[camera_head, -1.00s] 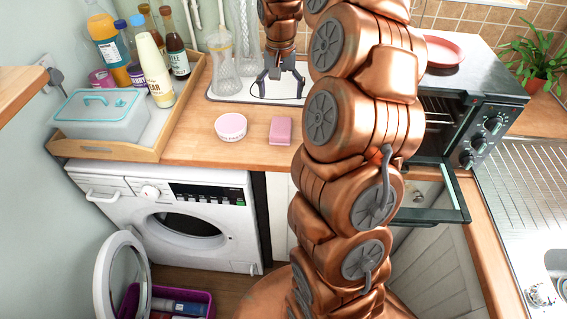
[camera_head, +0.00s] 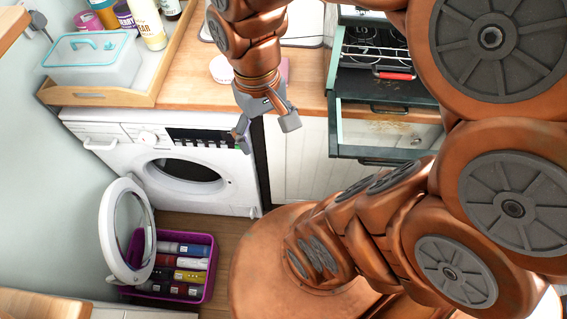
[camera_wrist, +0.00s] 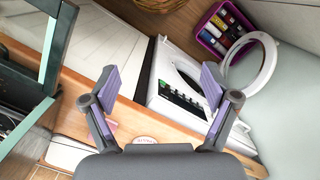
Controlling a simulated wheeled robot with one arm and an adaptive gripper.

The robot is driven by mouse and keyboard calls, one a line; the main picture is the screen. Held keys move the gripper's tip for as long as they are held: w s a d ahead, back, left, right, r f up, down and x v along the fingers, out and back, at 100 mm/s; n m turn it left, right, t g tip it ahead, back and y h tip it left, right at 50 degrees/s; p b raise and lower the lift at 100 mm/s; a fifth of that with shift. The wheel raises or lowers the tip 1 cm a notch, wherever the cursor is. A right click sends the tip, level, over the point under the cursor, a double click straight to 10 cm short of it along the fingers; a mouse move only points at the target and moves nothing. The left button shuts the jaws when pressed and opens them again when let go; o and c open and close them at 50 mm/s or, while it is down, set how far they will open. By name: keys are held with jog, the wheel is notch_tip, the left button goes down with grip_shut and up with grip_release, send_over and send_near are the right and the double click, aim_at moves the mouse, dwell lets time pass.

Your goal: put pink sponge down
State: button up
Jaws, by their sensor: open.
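The pink sponge (camera_head: 284,70) lies on the wooden counter (camera_head: 190,80), mostly hidden behind my wrist in the head view. A pink patch of it (camera_wrist: 111,126) shows beside the left finger in the wrist view. My gripper (camera_head: 266,128) is open and empty, in front of the counter's edge and above the floor beside the washing machine. In the wrist view its two fingers (camera_wrist: 160,82) are spread wide with nothing between them.
The oven (camera_head: 375,105) stands open at right. The washing machine (camera_head: 180,165) has its round door (camera_head: 127,230) open over a purple crate (camera_head: 208,270) of bottles. A wooden tray (camera_head: 110,97) fills the counter's left end.

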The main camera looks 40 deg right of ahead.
jog(key=s+a+f, duration=0.1)
jog(key=s+f, duration=0.1)
jog(key=s, duration=0.4)
jog(key=shift+s+a+n, duration=0.15)
jog(key=shift+s+n, duration=0.2)
jog(key=shift+n, duration=0.05)
jog(key=shift+o, duration=0.3)
jog(key=shift+f, duration=0.1)
